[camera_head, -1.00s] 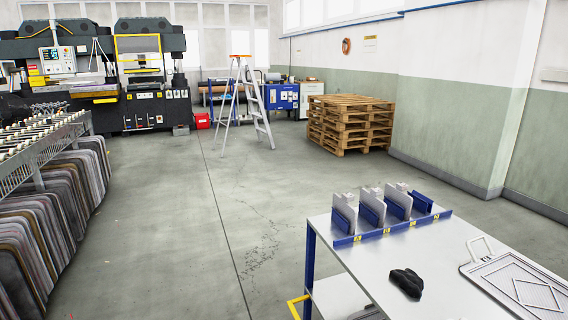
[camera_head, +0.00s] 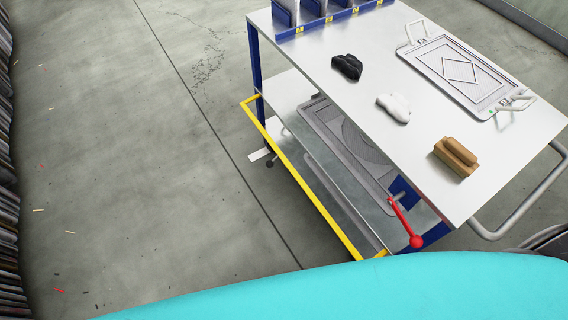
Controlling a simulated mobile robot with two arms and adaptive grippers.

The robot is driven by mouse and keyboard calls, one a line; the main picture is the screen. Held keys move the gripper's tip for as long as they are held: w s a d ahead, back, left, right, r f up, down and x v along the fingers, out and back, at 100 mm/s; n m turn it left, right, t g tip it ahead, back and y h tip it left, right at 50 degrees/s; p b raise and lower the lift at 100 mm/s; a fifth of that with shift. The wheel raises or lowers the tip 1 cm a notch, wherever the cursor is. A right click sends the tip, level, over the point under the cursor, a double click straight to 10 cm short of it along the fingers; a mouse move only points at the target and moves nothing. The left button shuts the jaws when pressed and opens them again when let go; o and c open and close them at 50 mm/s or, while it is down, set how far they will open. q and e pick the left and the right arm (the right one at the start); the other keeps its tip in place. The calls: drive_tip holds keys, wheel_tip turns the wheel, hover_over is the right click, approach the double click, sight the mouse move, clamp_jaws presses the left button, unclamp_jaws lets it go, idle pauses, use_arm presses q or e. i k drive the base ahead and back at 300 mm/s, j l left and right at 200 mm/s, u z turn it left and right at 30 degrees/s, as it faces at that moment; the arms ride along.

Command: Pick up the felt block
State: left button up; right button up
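A tan-brown block (camera_head: 456,157) with a groove along its top lies on the white top of the cart, near its right front corner; it is the only block-shaped thing there and looks like the felt block. Nothing touches it. Neither of my grippers shows in the head view.
Blue holders (camera_head: 311,28) line the far left edge. A red-knobbed lever (camera_head: 415,240) and yellow rail (camera_head: 302,178) are on the cart's near side.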

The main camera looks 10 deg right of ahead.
sight(460, 159)
drive_tip(key=z, duration=1.8)
drive_tip(key=j+z, duration=0.15)
drive_tip(key=j, duration=0.25)
drive_tip(key=i+j+z, duration=0.1)
drive_tip(key=j, duration=0.3)
